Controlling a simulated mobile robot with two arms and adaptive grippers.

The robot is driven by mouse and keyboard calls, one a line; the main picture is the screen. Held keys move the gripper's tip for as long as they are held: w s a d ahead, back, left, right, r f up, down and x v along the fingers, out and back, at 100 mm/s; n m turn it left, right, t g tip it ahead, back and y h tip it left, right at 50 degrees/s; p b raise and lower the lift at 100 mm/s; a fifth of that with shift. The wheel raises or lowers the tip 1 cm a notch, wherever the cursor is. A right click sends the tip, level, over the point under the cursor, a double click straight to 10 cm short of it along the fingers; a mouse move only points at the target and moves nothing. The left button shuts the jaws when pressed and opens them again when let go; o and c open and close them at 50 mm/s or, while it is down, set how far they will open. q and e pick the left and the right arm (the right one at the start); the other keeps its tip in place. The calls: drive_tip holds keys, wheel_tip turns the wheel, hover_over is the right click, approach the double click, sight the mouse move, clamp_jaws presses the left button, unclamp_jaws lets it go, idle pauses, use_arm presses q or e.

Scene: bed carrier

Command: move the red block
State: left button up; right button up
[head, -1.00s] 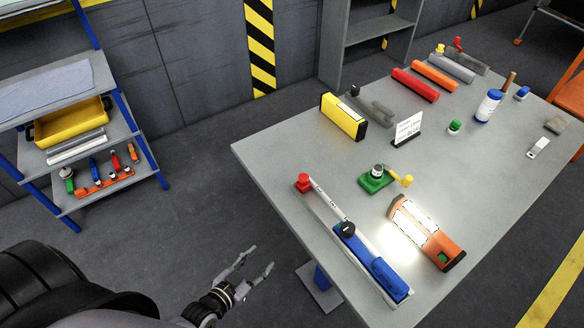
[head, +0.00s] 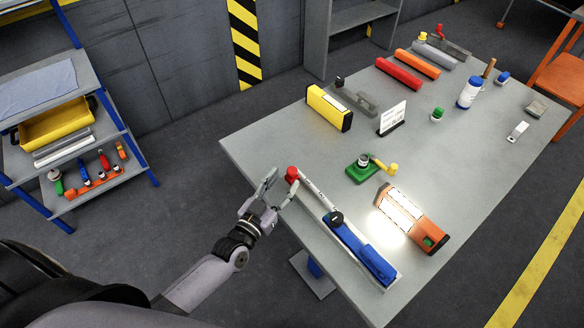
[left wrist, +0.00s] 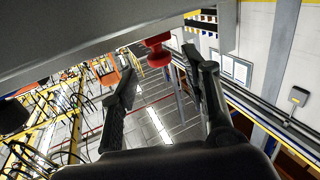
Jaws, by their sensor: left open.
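A small red block (head: 292,174), shaped like a knob, sits at the left end of a grey rail on the table's left edge. The rail also carries a dark knob and a blue block (head: 362,250). My left gripper (head: 284,178) is open at the table's left edge, its fingertips close to the red block. In the left wrist view the red block (left wrist: 156,50) shows between and beyond the two spread fingers, under the table's edge in the picture. I cannot tell whether a finger touches it. My right gripper is not in view.
A shelf rack stands at the left. The floor between is clear.

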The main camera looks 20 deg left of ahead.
sight(289, 174)
use_arm(q)
drive_tip(key=w, duration=0.2)
drive_tip(key=w+d, duration=0.1)
drive_tip(key=w, duration=0.2)
drive_tip(key=shift+w, duration=0.15)
drive_tip(key=shift+c, duration=0.5)
clamp_jaws()
